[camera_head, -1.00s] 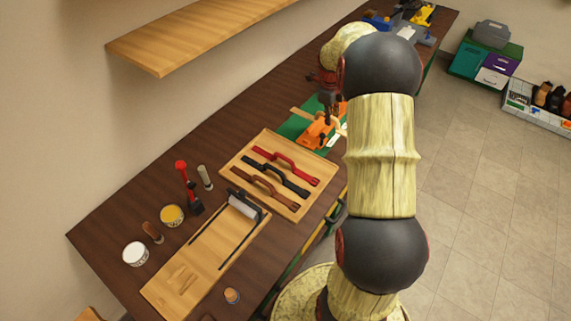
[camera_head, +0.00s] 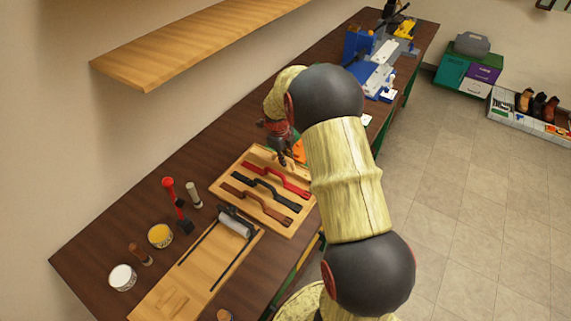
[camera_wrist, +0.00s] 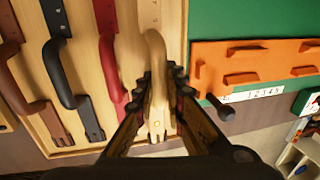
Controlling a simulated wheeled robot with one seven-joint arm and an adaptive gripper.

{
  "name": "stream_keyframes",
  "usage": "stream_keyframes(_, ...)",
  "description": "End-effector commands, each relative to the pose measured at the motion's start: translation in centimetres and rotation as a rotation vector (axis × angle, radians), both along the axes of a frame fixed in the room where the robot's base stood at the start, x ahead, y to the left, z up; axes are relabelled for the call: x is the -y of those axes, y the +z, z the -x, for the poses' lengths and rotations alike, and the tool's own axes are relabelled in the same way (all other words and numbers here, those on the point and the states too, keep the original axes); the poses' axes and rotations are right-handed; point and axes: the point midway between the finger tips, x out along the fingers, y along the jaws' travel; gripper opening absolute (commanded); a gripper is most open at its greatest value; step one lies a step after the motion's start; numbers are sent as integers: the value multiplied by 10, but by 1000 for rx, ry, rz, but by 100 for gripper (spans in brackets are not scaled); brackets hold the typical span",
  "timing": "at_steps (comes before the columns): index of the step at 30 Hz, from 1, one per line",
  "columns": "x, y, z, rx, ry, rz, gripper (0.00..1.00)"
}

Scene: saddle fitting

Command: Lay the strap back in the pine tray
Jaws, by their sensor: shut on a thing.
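My gripper (camera_wrist: 160,85) is shut on a tan strap (camera_wrist: 156,45), with one finger on each side of it. The strap has a raised bend and a flat end with a small brass dot. The pine tray (camera_wrist: 84,30) lies beneath, and the tan strap is over its right part, beside the red strap (camera_wrist: 106,60). Whether it touches the tray floor cannot be told. In the head view my gripper (camera_head: 286,153) is at the far end of the pine tray (camera_head: 255,153); my arm hides part of that corner.
The tray also holds a black strap (camera_wrist: 58,72) and a brown strap (camera_wrist: 28,100). An orange block (camera_wrist: 255,62) on a green mat (camera_wrist: 235,18) lies right of the tray. A wooden board (camera_head: 195,285), tins (camera_head: 160,236) and a red-handled tool (camera_head: 173,200) stand nearer.

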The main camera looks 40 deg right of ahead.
Motion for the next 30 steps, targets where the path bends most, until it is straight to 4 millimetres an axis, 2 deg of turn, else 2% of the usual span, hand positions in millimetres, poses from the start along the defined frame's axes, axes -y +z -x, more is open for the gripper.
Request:
stream_keyframes(1, 0, -12, 1, -3, -1, -1, 0)
stream_keyframes(4, 1, -23, 1, -3, 0, -1, 0)
stream_keyframes(16, 1, -28, 1, -1, -1, -1, 0)
stream_keyframes(17, 1, -27, 1, -1, -1, -1, 13)
stream_keyframes(18, 1, -26, 1, -1, -1, -1, 15)
stream_keyframes(26, 1, -26, 1, -1, -1, -1, 30)
stream_keyframes(30, 1, -26, 1, -1, -1, -1, 30)
